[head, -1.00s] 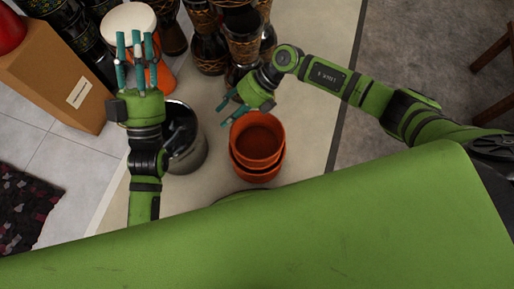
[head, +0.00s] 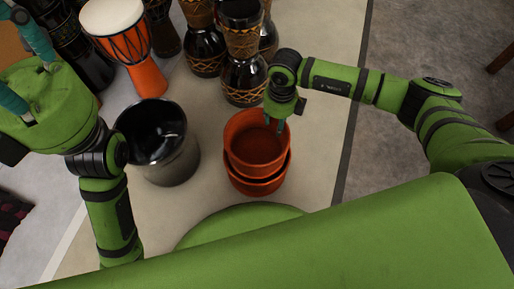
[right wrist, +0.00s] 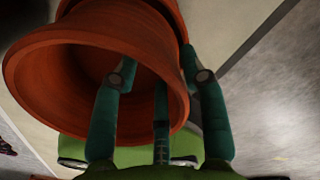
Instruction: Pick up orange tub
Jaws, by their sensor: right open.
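Two orange tubs (head: 255,158), one stacked in the other, stand on the pale mat in the middle of the head view, with the opening facing up. My right gripper (head: 274,122) is at the upper right rim of the top tub. It is open, with teal fingers reaching down at the rim. In the right wrist view the tub (right wrist: 60,82) fills the upper left. Fingers there straddle its wall, some in front of the opening and one beside the outer side; contact is unclear. My left gripper (head: 18,62) is at the left edge, partly cut off, its fingers apart and empty.
A shiny dark bucket (head: 160,145) stands just left of the tubs. A goblet drum with an orange base (head: 146,78) and several dark patterned drums (head: 243,75) stand behind. The pale mat (head: 318,165) is clear right of the tubs.

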